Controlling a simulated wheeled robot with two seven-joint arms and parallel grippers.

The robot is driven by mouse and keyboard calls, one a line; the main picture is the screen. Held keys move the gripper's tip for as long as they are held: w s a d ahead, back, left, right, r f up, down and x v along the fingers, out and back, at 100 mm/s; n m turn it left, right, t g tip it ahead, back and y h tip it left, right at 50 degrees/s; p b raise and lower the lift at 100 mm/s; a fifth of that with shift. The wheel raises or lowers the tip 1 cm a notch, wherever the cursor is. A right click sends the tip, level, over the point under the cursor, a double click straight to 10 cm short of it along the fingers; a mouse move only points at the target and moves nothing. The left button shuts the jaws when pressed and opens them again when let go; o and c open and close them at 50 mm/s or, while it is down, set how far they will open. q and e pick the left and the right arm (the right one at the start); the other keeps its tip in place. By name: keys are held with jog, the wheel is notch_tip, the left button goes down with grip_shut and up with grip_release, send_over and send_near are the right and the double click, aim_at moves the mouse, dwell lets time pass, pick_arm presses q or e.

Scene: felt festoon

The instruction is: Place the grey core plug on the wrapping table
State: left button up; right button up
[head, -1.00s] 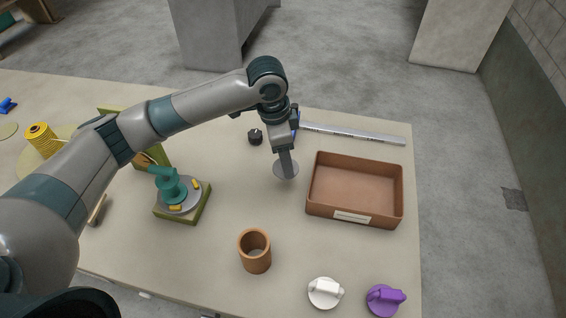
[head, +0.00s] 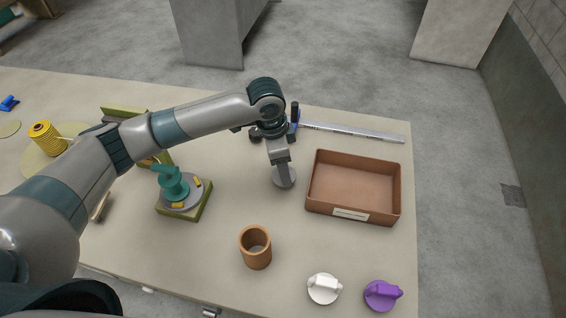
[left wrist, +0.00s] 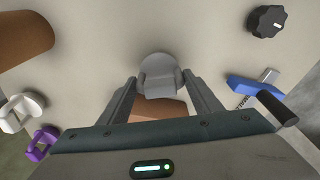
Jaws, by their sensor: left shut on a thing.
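My right gripper is not in view.
The brown tray (head: 313,192) stands right of the plug. A brown tube (head: 256,250), a white plug (head: 323,288) and a purple plug (head: 382,295) are nearer. A black knob (left wrist: 266,21) and a metal rule (head: 350,132) lie behind. A teal-topped fixture (head: 175,187) is left.

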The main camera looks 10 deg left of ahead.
aim_at(278, 176)
pick_arm(q)
jog(key=shift+f, duration=0.1)
jog(key=o, duration=1.1)
jog(key=shift+a+r, duration=0.1)
jog(key=shift+r, duration=0.6)
jog(key=r+b, duration=0.1)
jog(key=r, duration=0.2)
jog(key=a+r+b, duration=0.1)
jog(key=r, duration=0.3)
jog(key=r+b, duration=0.1)
jog(key=r, duration=0.2)
jog(key=shift+s+a+r, duration=0.25)
jog(key=shift+s+r, duration=0.05)
jog(key=shift+r, duration=0.1)
